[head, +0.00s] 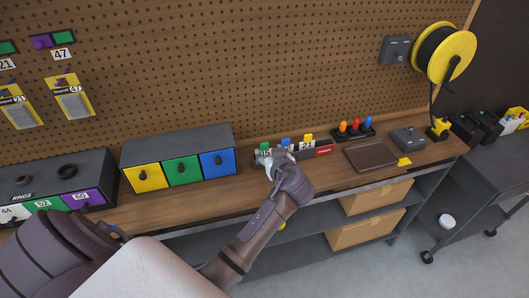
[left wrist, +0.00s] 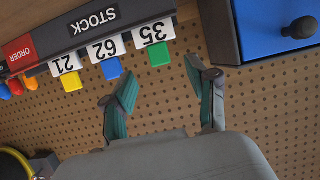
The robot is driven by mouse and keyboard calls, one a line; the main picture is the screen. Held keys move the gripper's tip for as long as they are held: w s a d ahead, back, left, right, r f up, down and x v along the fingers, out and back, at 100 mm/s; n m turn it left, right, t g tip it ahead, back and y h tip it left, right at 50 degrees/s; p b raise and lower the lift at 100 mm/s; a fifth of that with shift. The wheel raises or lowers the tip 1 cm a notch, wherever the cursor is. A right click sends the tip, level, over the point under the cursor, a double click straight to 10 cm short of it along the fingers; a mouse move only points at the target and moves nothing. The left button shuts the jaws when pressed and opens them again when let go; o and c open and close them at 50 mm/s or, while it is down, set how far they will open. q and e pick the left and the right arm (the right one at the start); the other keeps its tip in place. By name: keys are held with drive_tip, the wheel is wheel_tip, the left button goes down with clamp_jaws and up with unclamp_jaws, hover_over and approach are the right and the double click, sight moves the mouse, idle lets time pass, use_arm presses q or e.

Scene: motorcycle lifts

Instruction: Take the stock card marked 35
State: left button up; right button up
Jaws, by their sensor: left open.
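The stock card marked 35 (left wrist: 153,35) is white with a green tab (left wrist: 163,68) and stands in the dark holder labelled STOCK (left wrist: 95,20). Cards marked 62 (left wrist: 107,48) with a blue tab and 21 (left wrist: 66,65) with a yellow tab stand beside it. My left gripper (left wrist: 170,77) is open and empty, its fingertips on either side of the green tab. I cannot tell whether they touch it. In the head view the left gripper (head: 275,160) is at the holder's left end, partly hiding it, below the green tab (head: 264,147). My right gripper is not in view.
A drawer unit with yellow, green and blue fronts (head: 180,141) stands close on the left. Right of the holder are a red ORDER label (head: 323,150), coloured-topped items (head: 355,128) and a brown tray (head: 370,156). The pegboard (head: 250,60) rises behind.

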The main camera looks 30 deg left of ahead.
sight(265, 147)
use_arm(q)
drive_tip(key=shift+x, duration=0.85)
drive_tip(key=shift+w+a+p, duration=0.35)
drive_tip(key=shift+a+p, duration=0.05)
drive_tip(key=shift+p, duration=0.2)
drive_tip(key=p+x, duration=0.1)
drive_tip(key=x, duration=0.2)
drive_tip(key=shift+w+f, duration=0.1)
drive_tip(key=shift+f, duration=0.15)
drive_tip(key=shift+w+a+f, duration=0.2)
drive_tip(key=shift+a+f, duration=0.05)
drive_tip(key=shift+a, duration=0.1)
drive_tip(key=shift+d, duration=0.1)
drive_tip(key=c, duration=1.1)
